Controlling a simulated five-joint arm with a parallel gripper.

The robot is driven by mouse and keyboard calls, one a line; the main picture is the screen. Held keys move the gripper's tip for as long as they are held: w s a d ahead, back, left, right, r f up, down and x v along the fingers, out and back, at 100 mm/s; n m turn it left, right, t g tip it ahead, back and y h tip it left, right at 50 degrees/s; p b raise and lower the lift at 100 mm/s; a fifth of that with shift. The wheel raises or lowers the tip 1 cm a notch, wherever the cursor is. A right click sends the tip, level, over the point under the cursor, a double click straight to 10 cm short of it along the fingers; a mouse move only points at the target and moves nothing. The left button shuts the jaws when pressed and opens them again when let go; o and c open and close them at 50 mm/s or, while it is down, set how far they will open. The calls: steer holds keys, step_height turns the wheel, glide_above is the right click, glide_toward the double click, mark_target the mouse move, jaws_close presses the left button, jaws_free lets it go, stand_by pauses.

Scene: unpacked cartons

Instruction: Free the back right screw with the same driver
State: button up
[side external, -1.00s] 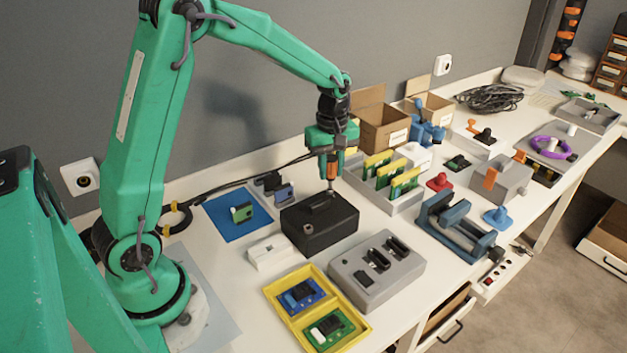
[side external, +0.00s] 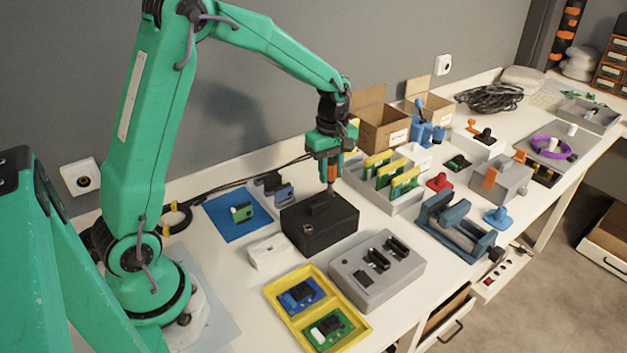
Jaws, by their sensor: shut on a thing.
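My gripper (side external: 330,170) is shut on an orange-handled driver (side external: 332,174), held upright. The driver's lower tip points down at the back right corner of the black box (side external: 320,232). The tip looks to be on or just above that corner; I cannot tell whether it touches. The back right screw itself is too small or hidden under the tip. A raised handle-like part runs along the middle of the lid.
A blue mat (side external: 229,225) with a small green board lies left of the box. A white block (side external: 268,252), a yellow tray (side external: 339,341) and a grey fixture (side external: 390,279) stand in front. A rack of yellow-green boards (side external: 403,205) stands close on the right, with cardboard boxes (side external: 384,136) behind.

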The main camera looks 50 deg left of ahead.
mark_target(331, 160)
steer(key=n, duration=0.4)
steer(key=shift+n, duration=0.4)
steer(key=shift+m, duration=0.9)
steer(key=shift+r, duration=0.15)
steer(key=shift+r, duration=2.15)
